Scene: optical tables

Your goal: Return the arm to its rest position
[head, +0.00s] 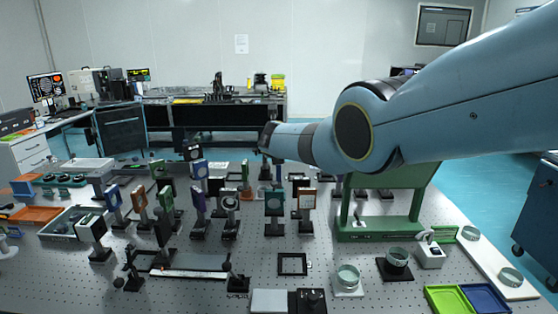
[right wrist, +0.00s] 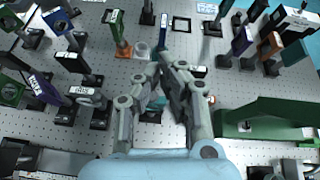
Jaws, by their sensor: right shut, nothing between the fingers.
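My right arm (head: 400,125) reaches in from the right in the head view, high over the optical table (head: 330,295). Its wrist end is near the middle of the picture, above the rows of mounted optics, and the fingers are hard to make out there. In the right wrist view my right gripper (right wrist: 170,62) is shut and empty, its fingertips together above the table. Mounted optics and bare table show below it. My left gripper is not in either view.
Several post-mounted optics (head: 274,202) stand below the arm. A green stand (head: 385,232) rises close under the forearm and shows in the right wrist view (right wrist: 265,118). Green and blue trays (head: 450,299) lie at the front right. The air above the optics at left is clear.

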